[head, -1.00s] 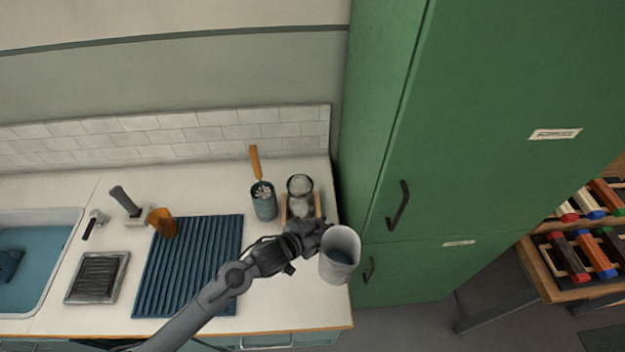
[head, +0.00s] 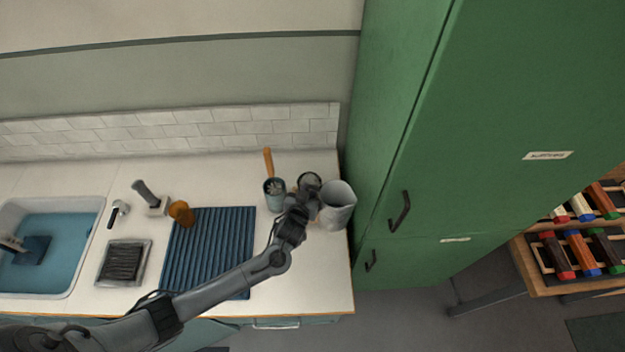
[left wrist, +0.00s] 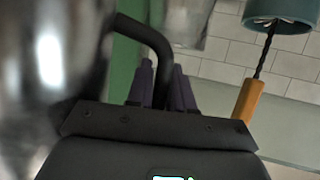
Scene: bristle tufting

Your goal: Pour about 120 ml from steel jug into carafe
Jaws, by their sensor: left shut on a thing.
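The steel jug (head: 338,212) is in my left gripper (head: 312,204), out near the right end of the counter in the head view. In the left wrist view the jug (left wrist: 45,75) is a shiny blur at left, with its dark handle (left wrist: 148,35) between the purple-padded fingers (left wrist: 162,88). The jug looks tilted; I cannot make out its liquid level. The carafe (head: 309,181), a round glass vessel, stands just behind and left of the jug, partly hidden by my gripper. I see no stream between them. My right gripper is out of view.
A teal cup (head: 274,202) with an orange-handled brush (head: 268,162) stands left of the carafe. The tall green cabinet (head: 380,130) rises close on the right. A blue ribbed mat (head: 205,250), an amber jar (head: 181,212) and a sink (head: 60,278) lie further left.

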